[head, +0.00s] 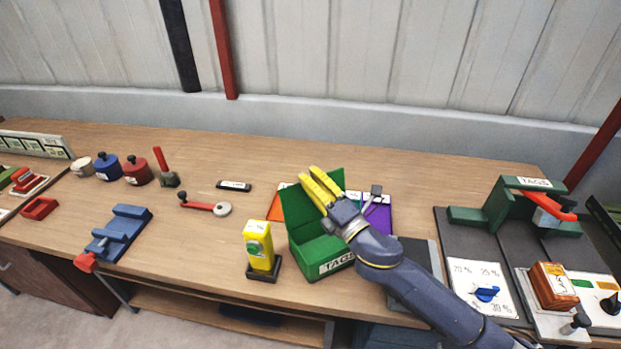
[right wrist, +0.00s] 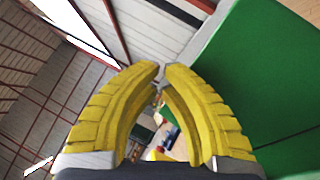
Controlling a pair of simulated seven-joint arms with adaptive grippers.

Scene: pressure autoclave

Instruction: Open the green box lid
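The green box (head: 322,266) stands near the table's front edge, with a "TAGS" label on its front. Its green lid (head: 297,212) is raised and stands up at the back of the box, so the inside shows. My right gripper (head: 312,179), with yellow fingers, is in front of the raised lid and hides part of it. In the right wrist view the lid (right wrist: 265,75) fills the right side beside the fingers. The fingertips nearly meet, with nothing between them. I cannot tell whether a finger touches the lid. My left gripper is not in view.
A yellow device (head: 259,246) on a dark base stands just left of the box. Coloured panels (head: 379,215) lie behind the box. A blue fixture (head: 120,232) lies farther left, and a green press (head: 520,205) stands at the right. The wood between the blue fixture and yellow device is clear.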

